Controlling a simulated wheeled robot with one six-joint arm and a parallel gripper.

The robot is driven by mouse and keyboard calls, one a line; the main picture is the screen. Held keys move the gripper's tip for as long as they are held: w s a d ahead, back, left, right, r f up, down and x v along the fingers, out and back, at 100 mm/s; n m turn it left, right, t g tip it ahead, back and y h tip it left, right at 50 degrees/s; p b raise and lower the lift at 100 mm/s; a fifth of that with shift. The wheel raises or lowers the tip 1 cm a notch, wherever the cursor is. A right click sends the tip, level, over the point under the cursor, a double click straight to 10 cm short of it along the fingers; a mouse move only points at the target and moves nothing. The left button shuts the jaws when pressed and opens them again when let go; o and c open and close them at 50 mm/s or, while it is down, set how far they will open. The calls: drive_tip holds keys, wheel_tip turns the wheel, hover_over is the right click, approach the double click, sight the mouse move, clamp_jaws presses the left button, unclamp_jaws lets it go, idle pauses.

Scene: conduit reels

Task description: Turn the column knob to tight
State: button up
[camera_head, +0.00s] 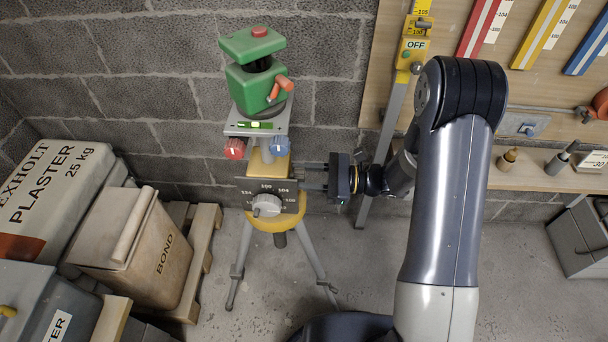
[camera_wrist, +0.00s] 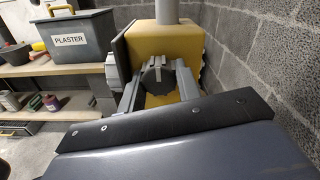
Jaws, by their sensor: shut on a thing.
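The tripod (camera_head: 282,222) stands upright with a yellow head. A dark round column knob (camera_wrist: 157,76) with a lighter stripe sits on the side of its yellow housing (camera_wrist: 166,44) in the wrist view. My gripper (camera_head: 304,178) reaches in from the right, level in the head view. In the wrist view its two fingers (camera_wrist: 158,84) lie on either side of the knob and are shut on it. The knob is mostly hidden in the head view. I see no readable tight mark on it.
A green instrument (camera_head: 252,80) stands on the tripod, above red (camera_head: 235,148) and blue (camera_head: 280,146) knobs. Plaster bags (camera_head: 60,190) and a bond sack (camera_head: 150,250) crowd the left. A yellow-topped staff (camera_head: 395,110) leans behind my arm. A shelf (camera_head: 540,178) runs along the right.

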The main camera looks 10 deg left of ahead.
drive_tip(key=o, duration=0.7)
drive_tip(key=shift+d, duration=0.15)
drive_tip(key=d, duration=1)
drive_tip(key=shift+w+d, duration=0.3)
drive_tip(key=shift+a, duration=0.1)
drive_tip(key=a, duration=1)
drive_tip(key=shift+s+a, duration=0.35)
drive_tip(key=shift+a, duration=0.05)
drive_tip(key=shift+d, duration=0.1)
